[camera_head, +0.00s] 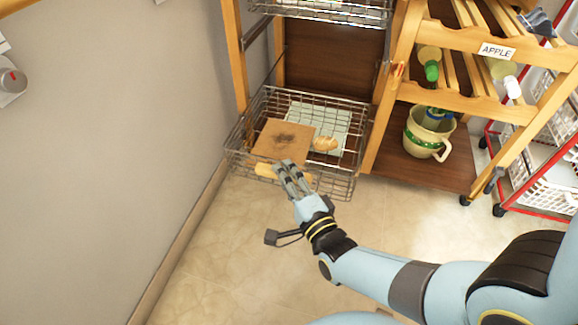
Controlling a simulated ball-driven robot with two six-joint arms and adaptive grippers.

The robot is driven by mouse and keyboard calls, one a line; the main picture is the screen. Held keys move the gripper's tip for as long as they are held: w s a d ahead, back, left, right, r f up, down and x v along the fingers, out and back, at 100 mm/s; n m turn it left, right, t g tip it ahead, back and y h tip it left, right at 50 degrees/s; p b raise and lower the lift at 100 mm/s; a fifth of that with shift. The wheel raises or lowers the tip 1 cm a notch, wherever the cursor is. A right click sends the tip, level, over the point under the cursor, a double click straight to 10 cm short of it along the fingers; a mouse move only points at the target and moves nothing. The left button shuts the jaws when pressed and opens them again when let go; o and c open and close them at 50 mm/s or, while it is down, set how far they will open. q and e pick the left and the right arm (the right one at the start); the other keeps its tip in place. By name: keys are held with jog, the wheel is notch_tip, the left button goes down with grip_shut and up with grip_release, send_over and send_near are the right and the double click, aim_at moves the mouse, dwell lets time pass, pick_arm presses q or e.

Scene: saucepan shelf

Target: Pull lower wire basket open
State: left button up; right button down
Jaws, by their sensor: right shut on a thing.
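The lower wire basket (338,183) juts out from the front of the wooden shelf near the floor. A brown flat piece (284,140), a bread-like item (325,144) and a pale patterned sheet (335,118) lie in it. My right gripper (287,172) is at the middle of the basket's front, its fingers shut on the front wire. The exact contact is partly hidden by the fingers. My left gripper is not in view.
An upper wire basket (335,10) hangs above. A wall (110,140) stands close on the left. A wooden rack with bottles and a green-banded pot (424,134) stands on the right, beside a red-framed cart (535,205). The tiled floor (225,240) in front is clear.

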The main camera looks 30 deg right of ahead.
jog(key=shift+s+a+f, duration=0.2)
jog(key=shift+s+f, duration=0.05)
jog(key=shift+s, duration=0.05)
jog(key=c, duration=1.1)
grip_release()
jog(key=shift+w+r, duration=0.1)
